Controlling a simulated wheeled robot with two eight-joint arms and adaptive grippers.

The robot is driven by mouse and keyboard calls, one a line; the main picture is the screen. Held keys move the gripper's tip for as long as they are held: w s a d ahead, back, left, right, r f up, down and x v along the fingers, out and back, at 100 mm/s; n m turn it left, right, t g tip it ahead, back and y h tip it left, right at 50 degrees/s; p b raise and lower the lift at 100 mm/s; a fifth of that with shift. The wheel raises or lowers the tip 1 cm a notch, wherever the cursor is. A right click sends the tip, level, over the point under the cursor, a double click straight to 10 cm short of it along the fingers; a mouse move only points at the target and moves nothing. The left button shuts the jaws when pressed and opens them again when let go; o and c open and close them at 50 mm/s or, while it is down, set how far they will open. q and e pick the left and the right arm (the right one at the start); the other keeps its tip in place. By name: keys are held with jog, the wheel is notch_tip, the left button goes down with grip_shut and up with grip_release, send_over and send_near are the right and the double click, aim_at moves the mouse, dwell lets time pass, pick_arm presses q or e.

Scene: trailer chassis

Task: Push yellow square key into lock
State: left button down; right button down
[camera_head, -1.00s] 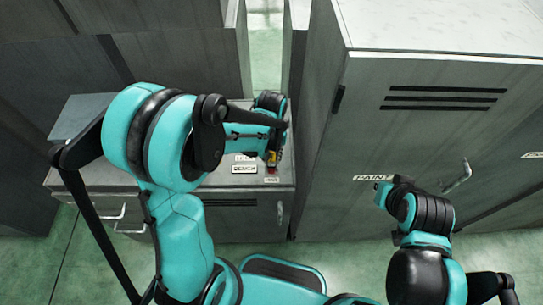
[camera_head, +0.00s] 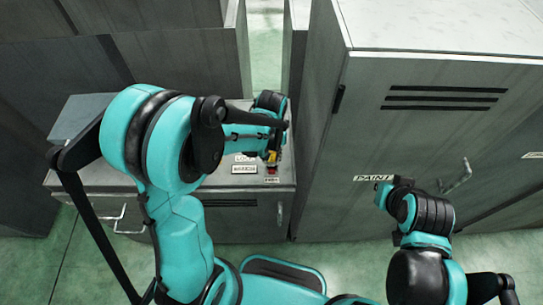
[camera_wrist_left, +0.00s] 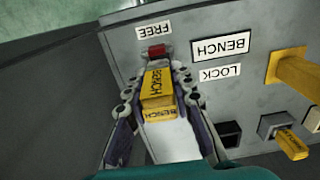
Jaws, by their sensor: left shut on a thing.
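A yellow square key (camera_wrist_left: 158,90) marked BENCH sits between the fingers of my left gripper (camera_wrist_left: 157,78), which is shut on it. Its far end points at a red piece (camera_wrist_left: 156,50) on the grey panel, below the FREE label (camera_wrist_left: 154,31); I cannot tell whether they touch. A dark square opening (camera_wrist_left: 229,133) lies to the right of the gripper. In the head view the left gripper (camera_head: 272,152) is over the low cabinet's right front corner. The right arm's end shows near the tall cabinet, but its gripper cannot be made out.
BENCH (camera_wrist_left: 221,47) and LOCK (camera_wrist_left: 220,73) labels are on the panel. A yellow post (camera_wrist_left: 295,75) and another yellow piece in a socket (camera_wrist_left: 291,144) stand to the right. A tall grey cabinet (camera_head: 420,130) with a handle (camera_head: 457,177) rises close on the right.

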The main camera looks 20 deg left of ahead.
pick_arm(q)
jog(key=shift+f+b, duration=1.2)
jog(key=shift+b, duration=0.05)
jog(key=c, duration=1.2)
grip_release()
jog(key=shift+r, duration=0.1)
notch_tip(320, 180, up, 12)
jog(key=shift+f, duration=0.1)
jog(key=shift+s, duration=0.1)
